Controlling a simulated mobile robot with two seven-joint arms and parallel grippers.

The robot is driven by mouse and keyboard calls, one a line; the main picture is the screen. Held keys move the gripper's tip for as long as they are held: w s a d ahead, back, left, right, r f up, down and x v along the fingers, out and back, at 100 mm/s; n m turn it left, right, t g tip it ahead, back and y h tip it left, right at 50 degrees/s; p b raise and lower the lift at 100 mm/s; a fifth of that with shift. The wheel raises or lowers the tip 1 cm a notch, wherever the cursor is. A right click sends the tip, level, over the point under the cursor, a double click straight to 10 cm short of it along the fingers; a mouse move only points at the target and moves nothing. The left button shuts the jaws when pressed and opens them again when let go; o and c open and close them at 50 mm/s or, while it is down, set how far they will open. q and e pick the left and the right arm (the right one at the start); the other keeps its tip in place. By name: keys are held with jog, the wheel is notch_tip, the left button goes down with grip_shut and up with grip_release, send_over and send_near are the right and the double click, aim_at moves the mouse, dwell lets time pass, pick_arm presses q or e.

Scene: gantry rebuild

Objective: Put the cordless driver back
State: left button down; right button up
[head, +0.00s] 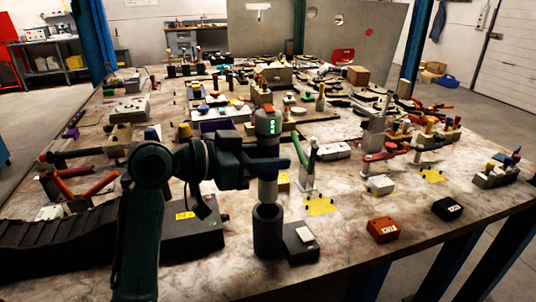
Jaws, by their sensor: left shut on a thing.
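The cordless driver (268,122) stands upright in the head view, with a grey body, an orange-brown top and a lit green display. My left gripper (276,165) comes in from the left and is shut on the driver around its middle. The driver's lower grey part (268,192) shows below the fingers. Its bottom end meets the mouth of a dark cylindrical holder (268,232) on the table. I cannot tell how deep it sits in the holder. My right gripper is not in view.
A black box with a white label (301,243) stands close right of the holder. A dark case (190,240) lies to its left. A red box (383,229) and a black box (447,209) sit farther right on the marbled table. Many tools crowd the back.

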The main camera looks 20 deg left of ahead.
aim_at(259, 190)
pick_arm(q)
jog(key=shift+f+b, duration=0.3)
jog(key=shift+f, duration=0.2)
jog(key=shift+f+b, duration=0.75)
jog(key=shift+f, duration=0.2)
jog(key=shift+f+b, duration=0.55)
jog(key=shift+f, duration=0.5)
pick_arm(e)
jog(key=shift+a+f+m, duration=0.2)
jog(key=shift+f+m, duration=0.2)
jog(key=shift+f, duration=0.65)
pick_arm(q)
jog(key=shift+f+b, duration=0.9)
jog(key=shift+f, duration=0.1)
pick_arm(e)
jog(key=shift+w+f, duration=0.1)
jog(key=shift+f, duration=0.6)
pick_arm(q)
jog(key=c, duration=1.2)
grip_release()
jog(key=shift+c, duration=0.2)
jog(key=o, duration=0.3)
jog(key=shift+o, duration=0.2)
